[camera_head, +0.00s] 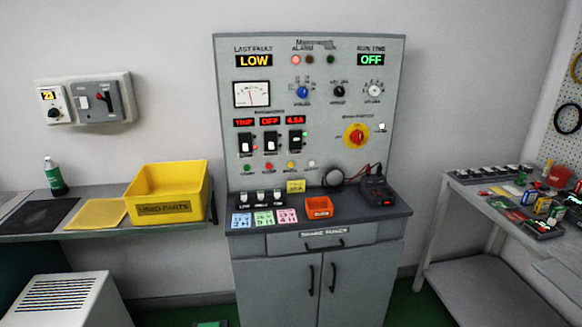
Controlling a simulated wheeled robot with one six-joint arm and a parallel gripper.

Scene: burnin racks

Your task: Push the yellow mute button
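A small yellow button (290,165) sits in the lower row of the grey upright control panel (340,110), between a red button (269,166) and a white one (311,163). A green button (247,168) is at the left end of that row. The label text by the buttons is too small to read. Nothing covers the yellow button. My gripper is not in view.
Below the panel, the cabinet top holds a yellow block (296,186), an orange bin (319,207) and a black meter (376,191). A yellow bin (170,192) stands on the left shelf. A cluttered workbench (453,210) stands at right.

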